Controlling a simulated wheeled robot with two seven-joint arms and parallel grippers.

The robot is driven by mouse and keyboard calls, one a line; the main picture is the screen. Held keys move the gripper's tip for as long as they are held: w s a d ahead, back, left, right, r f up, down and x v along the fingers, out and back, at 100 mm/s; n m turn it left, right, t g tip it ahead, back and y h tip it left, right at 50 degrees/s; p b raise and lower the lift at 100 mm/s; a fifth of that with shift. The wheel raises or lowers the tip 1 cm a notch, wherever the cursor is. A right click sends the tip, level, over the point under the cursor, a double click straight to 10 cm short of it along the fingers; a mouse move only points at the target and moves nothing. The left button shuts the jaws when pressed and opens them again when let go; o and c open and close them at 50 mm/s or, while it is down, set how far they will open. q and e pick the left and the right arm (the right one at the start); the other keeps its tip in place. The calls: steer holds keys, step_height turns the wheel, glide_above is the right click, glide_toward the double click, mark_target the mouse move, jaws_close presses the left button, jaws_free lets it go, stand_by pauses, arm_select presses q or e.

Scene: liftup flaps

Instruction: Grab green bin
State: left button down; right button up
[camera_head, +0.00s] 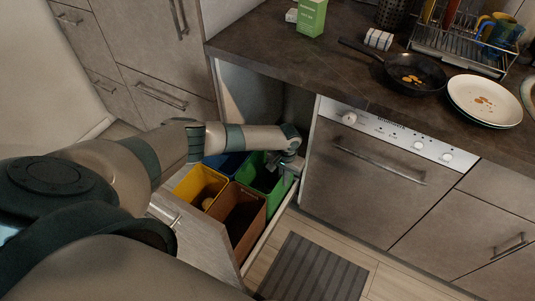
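The green bin (261,177) stands in the pulled-out drawer, at its back right. My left gripper (287,178) reaches in from the left and points down at the green bin's right rim. Its fingers are small and partly merge with the rim. I cannot tell whether they are open or shut, or whether they touch the bin. My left forearm and wrist hide part of the drawer's back. My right gripper is not in view.
The drawer also holds a yellow bin (201,187), a brown bin (238,216) and a blue bin (228,164). A dishwasher (364,180) stands close to the right. The countertop (290,62) overhangs behind. A striped mat (312,270) lies on the floor.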

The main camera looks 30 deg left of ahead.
arm_select(q)
steer(key=shift+d+f, duration=0.1)
steer(key=shift+d, duration=0.1)
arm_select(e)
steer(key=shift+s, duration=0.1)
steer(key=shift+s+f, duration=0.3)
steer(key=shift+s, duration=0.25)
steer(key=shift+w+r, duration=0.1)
